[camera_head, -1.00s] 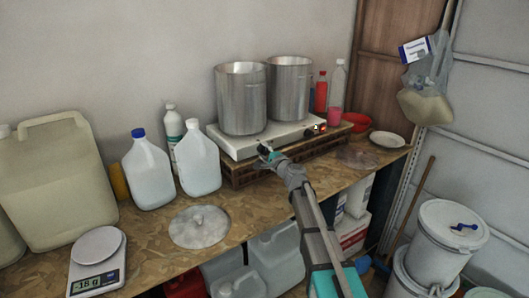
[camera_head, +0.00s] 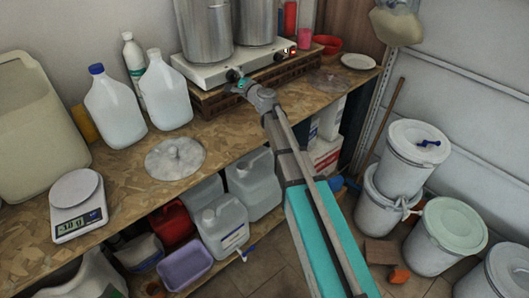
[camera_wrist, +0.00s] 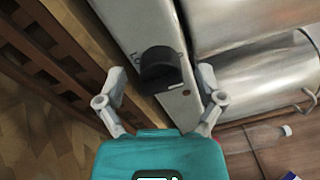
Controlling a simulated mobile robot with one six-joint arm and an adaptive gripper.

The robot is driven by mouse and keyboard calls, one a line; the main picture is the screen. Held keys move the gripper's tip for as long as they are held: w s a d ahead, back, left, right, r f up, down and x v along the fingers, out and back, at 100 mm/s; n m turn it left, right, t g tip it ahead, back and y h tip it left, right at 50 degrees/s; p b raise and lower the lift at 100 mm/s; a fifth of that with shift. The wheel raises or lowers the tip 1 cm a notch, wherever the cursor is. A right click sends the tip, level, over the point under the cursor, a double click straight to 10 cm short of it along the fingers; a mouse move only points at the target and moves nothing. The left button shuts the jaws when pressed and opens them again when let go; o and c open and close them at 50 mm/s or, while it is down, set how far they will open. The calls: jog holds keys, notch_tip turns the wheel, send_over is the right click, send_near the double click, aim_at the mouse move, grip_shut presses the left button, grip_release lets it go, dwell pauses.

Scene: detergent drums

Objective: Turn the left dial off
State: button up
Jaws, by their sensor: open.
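A white two-burner hot plate (camera_head: 205,75) stands on a slatted wooden stand on the workbench. Its left dial (camera_head: 233,75) is black and sits at the front edge, just beyond my gripper (camera_head: 241,84). In the wrist view the black dial (camera_wrist: 158,68) shows close up on the hot plate's front panel (camera_wrist: 140,20), with partly hidden lettering behind it. My gripper (camera_wrist: 161,76) is open, with one finger on each side of the dial. I cannot tell whether the fingers touch it. The right dial (camera_head: 277,57) is farther right, near a small red light.
Two steel pots (camera_head: 204,30) stand on the hot plate. White jugs (camera_head: 165,90), a glass lid (camera_head: 175,158) and a scale (camera_head: 78,205) are to the left on the bench. The wooden stand (camera_head: 215,98) lies directly below the panel.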

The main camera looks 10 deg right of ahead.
jog(key=m, duration=0.6)
jog(key=shift+m+h+p, duration=0.4)
jog(key=shift+m+p, duration=0.05)
jog(key=shift+m, duration=2.85)
jog(key=v, duration=1.4)
jog(key=s+f+n+g, duration=0.2)
jog(key=n, duration=0.1)
jog(key=s+a+f+n+g, duration=0.1)
jog(key=s+f+n, duration=0.1)
jog(key=n, duration=0.2)
jog(key=s+a+f+n+g, duration=0.1)
jog(key=s+f+n+g, duration=0.1)
jog(key=n, duration=0.2)
jog(key=shift+s+a+f+g, duration=0.1)
jog(key=shift+s+f+g, duration=0.05)
jog(key=shift+s+g, duration=0.15)
jog(key=s+d+f+n+g+h, duration=0.3)
jog(key=s+d+f+n+g, duration=0.1)
jog(key=s+f+n, duration=0.4)
jog(key=shift+s+n+g+h, duration=0.2)
jog(key=shift+n+g+h, duration=0.1)
jog(key=shift+n+g, duration=0.4)
jog(key=shift+s+f, duration=0.1)
jog(key=shift+f, duration=0.1)
